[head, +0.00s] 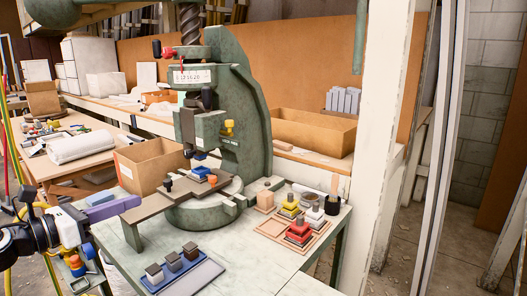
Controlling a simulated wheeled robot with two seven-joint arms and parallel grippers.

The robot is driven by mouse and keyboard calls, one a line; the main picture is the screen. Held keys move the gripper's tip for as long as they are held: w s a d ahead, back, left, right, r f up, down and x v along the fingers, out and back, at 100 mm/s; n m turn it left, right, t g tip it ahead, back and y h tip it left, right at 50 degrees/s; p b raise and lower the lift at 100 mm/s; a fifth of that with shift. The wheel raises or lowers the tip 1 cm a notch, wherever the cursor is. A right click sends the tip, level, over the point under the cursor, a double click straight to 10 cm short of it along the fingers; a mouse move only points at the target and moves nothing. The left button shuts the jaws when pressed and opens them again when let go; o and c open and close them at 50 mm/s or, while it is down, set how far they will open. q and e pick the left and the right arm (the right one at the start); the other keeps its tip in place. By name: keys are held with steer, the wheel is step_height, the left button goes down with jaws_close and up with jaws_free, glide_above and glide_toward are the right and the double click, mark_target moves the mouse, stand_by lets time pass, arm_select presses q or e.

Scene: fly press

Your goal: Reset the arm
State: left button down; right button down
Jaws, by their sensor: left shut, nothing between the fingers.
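The green fly press (245,110) stands upright on the grey-white bench, with a dark threaded screw (190,25) at its top. A green rounded weight (52,12) shows at the upper left on the press arm, which runs along the top edge; most of the arm is cut off. A green rod (361,35) hangs down at the upper right, probably the arm's handle. My left gripper (112,208) is at the lower left, low beside the press bed, well below the weight. It looks shut and empty, pointing right. My right gripper is not in view.
A blue tray (205,276) with small dark-topped blocks lies at the bench front. A wooden tray with red and yellow blocks (298,232) is on the right. A cardboard box (150,163) is behind the press bed. A white post (382,130) bounds the right.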

arm_select(q)
steer(key=a+r+n+t+y, duration=0.1)
steer(key=a+n+t+y, duration=0.75)
steer(key=a+n, duration=1.2)
steer(key=s+a+f+n+g+y, duration=0.3)
steer(key=a+f+n+g+y, duration=0.6)
steer(key=n, duration=0.8)
steer(key=s+d+f+g+h, duration=0.1)
steer(key=s+d+f+h, duration=0.3)
steer(key=d+f, duration=0.75)
steer(key=s+d+f+h, duration=0.2)
steer(key=s+d+f, duration=0.4)
steer(key=d+f, duration=0.5)
steer(key=s+d+f+n+g+h, duration=0.1)
steer(key=s+d+f, duration=0.4)
steer(key=s+d, duration=0.5)
steer(key=s+d+f+n+g+h, duration=0.1)
steer(key=s+d+f, duration=0.4)
steer(key=s+d, duration=0.6)
steer(key=shift+s+d+g+h, duration=0.3)
steer(key=shift+d+g+h, duration=0.2)
steer(key=shift+g+h, duration=0.35)
